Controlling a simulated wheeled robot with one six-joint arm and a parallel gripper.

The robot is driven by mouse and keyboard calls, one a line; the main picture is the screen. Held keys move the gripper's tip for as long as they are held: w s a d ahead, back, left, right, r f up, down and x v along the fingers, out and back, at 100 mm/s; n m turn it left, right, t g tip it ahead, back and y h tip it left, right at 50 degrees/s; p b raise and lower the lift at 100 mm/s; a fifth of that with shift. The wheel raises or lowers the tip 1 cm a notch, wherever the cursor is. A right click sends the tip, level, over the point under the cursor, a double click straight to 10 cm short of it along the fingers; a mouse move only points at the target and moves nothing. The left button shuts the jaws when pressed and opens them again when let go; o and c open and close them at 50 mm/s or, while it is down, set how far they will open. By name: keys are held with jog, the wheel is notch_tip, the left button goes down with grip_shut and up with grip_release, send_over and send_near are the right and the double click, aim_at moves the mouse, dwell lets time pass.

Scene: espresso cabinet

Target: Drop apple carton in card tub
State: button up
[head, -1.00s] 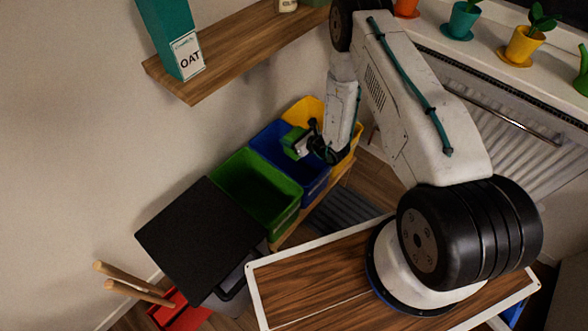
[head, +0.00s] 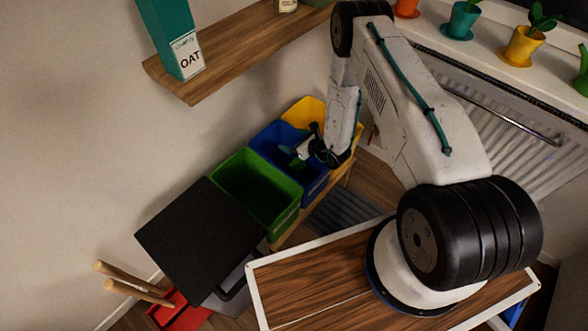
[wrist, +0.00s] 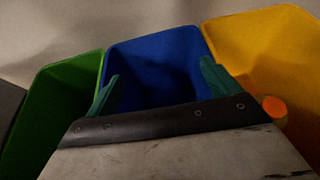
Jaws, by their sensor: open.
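My gripper (head: 296,154) is open above the blue tub (head: 268,142), its green fingers apart. In the wrist view the two fingers (wrist: 157,88) stand at either side of the blue tub's opening (wrist: 150,45), with nothing between them. The apple carton is not visible in either view now. The blue tub's inside is dark and partly hidden by my gripper. No label shows which tub is for card.
A green tub (head: 250,165) stands left of the blue one and a yellow tub (head: 307,108) right of it. A small orange-ended object (wrist: 274,107) shows by the yellow tub. A black lid (head: 200,240) lies nearer. A wooden shelf (head: 225,60) holds an oat carton (head: 175,40).

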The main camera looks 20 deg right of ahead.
jog(key=v, duration=0.7)
dwell(0.3)
